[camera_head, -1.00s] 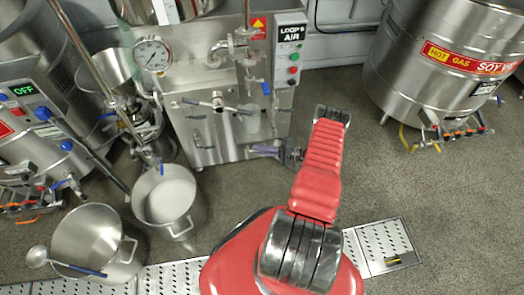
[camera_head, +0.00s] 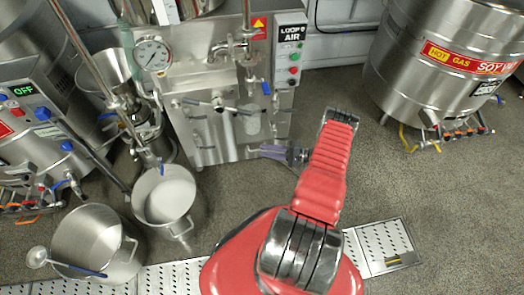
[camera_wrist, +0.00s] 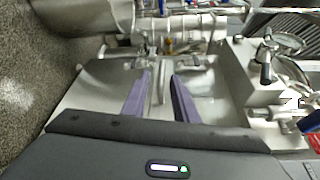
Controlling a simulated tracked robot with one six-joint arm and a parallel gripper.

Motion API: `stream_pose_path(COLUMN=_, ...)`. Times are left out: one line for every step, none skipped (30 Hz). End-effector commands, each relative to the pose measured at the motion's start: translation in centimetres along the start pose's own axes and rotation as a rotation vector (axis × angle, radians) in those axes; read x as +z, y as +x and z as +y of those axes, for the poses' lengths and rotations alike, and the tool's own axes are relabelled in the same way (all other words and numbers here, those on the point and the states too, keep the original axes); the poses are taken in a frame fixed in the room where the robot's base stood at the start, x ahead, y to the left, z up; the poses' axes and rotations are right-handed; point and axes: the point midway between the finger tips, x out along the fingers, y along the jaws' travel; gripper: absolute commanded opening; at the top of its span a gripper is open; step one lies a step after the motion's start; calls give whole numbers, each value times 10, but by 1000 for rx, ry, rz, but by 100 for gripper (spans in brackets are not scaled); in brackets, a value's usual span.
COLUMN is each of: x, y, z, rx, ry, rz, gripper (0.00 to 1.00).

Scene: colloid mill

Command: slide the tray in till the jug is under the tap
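A pale, see-through jug (camera_head: 252,122) stands at the front of the steel machine in the head view. A valve with a blue lever (camera_head: 265,88) is above it and slightly right; I cannot tell if its outlet lines up with the jug. The tray cannot be clearly told from the steel around it. My gripper (camera_head: 265,150) is low at the machine's right front, below and right of the jug. In the wrist view my gripper (camera_wrist: 159,82) shows two purple fingers well apart, with a narrow steel bar (camera_wrist: 162,82) visible between them. I see no grip on it.
A pressure gauge (camera_head: 152,54) and a T-handle (camera_head: 218,103) are on the machine. Two steel pots (camera_head: 164,196) (camera_head: 96,242) stand on the floor at left. A large soy vat (camera_head: 440,70) is at right. The floor between machine and vat is clear.

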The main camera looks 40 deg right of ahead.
Motion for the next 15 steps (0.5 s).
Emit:
stream_pose_path(x=-1, y=-10, z=0, rx=0, ry=-1, rz=2, gripper=26)
stream_pose_path(x=-1, y=-15, z=0, rx=-1, ry=-2, rz=3, gripper=26)
stream_pose_path(x=0, y=-22, z=0, rx=-1, ry=-2, rz=2, gripper=26)
stream_pose_path(x=0, y=-28, z=0, rx=-1, ry=-2, rz=2, gripper=26)
stream_pose_path(x=0, y=-33, z=0, rx=-1, ry=-2, rz=2, gripper=26)
stream_pose_path(x=0, y=-40, z=0, rx=0, ry=-1, rz=2, gripper=26)
stream_pose_path(x=0, y=-45, z=1, rx=0, ry=0, rz=2, gripper=26)
stream_pose_path(x=0, y=-50, z=1, rx=0, ry=0, rz=2, gripper=26)
stream_pose_path(x=0, y=-58, z=1, rx=0, ry=0, rz=2, gripper=26)
stream_pose_path(x=0, y=-62, z=1, rx=0, ry=0, rz=1, gripper=26)
stream_pose_path(x=0, y=-68, z=1, rx=0, ry=0, rz=2, gripper=26)
stream_pose_path(x=0, y=-74, z=1, rx=0, ry=0, rz=2, gripper=26)
stream_pose_path(x=1, y=-79, z=2, rx=0, ry=0, rz=1, gripper=26)
stream_pose_path(x=1, y=-83, z=2, rx=1, ry=0, rz=1, gripper=26)
stream_pose_path(x=0, y=-89, z=2, rx=1, ry=0, rz=2, gripper=26)
